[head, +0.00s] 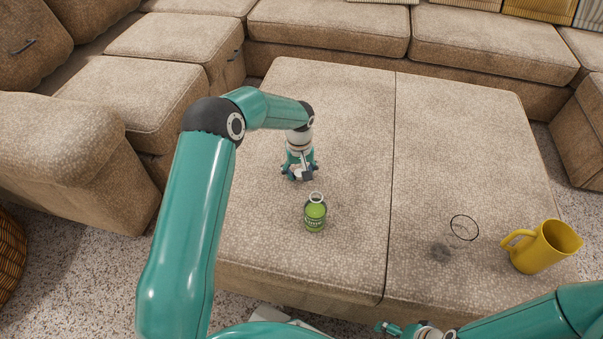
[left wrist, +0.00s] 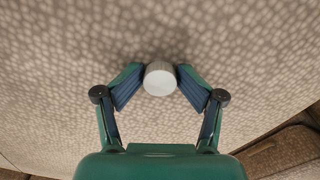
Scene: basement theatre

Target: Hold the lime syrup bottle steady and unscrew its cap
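The lime syrup bottle (head: 315,216), small and green with a dark label, stands upright on the beige ottoman. A pale ring shows at its top, and its neck looks open. My left gripper (head: 301,175) is behind the bottle and apart from it. In the left wrist view my left gripper (left wrist: 160,80) has its fingers on both sides of a round, pale grey cap (left wrist: 160,79), shut on it. My right gripper (head: 388,328) shows only in part at the bottom edge of the head view, away from the bottle; its fingers cannot be made out.
A yellow jug (head: 545,247) stands at the right of the ottoman (head: 345,110). The back of the ottoman is clear. A sectional sofa (head: 325,27) surrounds it.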

